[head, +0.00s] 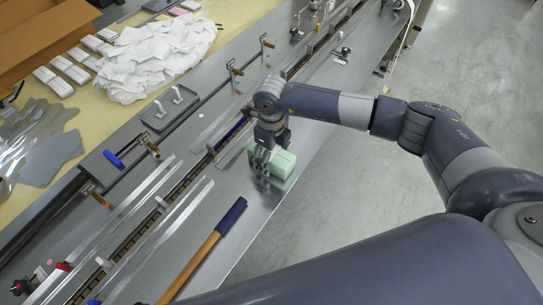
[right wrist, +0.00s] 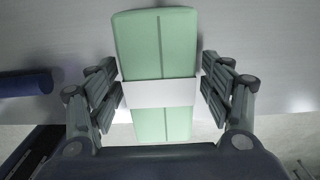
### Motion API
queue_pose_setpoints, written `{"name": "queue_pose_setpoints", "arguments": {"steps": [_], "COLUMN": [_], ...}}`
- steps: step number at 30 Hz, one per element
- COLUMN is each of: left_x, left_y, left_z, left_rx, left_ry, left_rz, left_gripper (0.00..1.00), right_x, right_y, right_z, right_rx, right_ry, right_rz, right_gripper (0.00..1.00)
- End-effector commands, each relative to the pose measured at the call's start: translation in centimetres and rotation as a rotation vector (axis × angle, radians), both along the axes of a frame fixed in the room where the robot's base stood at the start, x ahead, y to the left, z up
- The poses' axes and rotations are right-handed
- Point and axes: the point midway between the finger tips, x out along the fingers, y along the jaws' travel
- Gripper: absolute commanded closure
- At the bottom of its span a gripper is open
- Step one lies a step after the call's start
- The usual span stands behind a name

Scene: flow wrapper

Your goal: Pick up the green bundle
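The green bundle (head: 283,166) is a pale green block lying on the metal machine bed. In the right wrist view the green bundle (right wrist: 155,45) has a white band around its middle. My right gripper (head: 262,172) is at the bundle, pointing down. In the right wrist view my right gripper (right wrist: 160,95) has one finger on each side of the bundle at the white band. The fingers stand apart, and small gaps seem to show beside the bundle; firm contact is not visible. My left gripper is not in view.
A wooden-handled tool with a blue grip (head: 232,216) lies on the bed nearby. Guide rails and a conveyor slot (head: 150,215) run diagonally to the left. A heap of white pieces (head: 155,55) and a cardboard box (head: 40,35) are at upper left. The floor is clear at right.

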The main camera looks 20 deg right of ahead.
Motion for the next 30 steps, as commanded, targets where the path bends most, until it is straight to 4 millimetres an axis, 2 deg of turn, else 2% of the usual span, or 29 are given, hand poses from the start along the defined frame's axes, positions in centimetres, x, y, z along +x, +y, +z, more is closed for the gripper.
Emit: {"name": "queue_pose_setpoints", "arguments": {"steps": [1,6,19,23,26,30], "left_x": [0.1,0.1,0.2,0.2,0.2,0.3], "left_y": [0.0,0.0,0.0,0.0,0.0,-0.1], "left_z": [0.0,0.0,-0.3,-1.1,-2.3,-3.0], "left_rx": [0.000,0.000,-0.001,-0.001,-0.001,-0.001], "left_ry": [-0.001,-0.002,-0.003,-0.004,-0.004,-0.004], "left_rz": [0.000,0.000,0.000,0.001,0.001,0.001], "left_gripper": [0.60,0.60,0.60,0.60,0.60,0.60], "right_x": [0.0,0.0,0.1,0.1,0.2,-2.5], "right_y": [0.0,0.0,0.0,0.0,0.0,-0.2], "right_z": [0.0,0.0,0.4,1.4,2.9,3.4], "right_rx": [0.000,0.000,0.001,0.001,0.001,0.001], "right_ry": [0.000,0.000,-0.001,-0.003,-0.006,0.001], "right_rz": [0.000,0.000,-0.001,0.000,0.001,0.003], "right_gripper": [0.38,0.74,0.74,0.74,0.74,0.74]}}
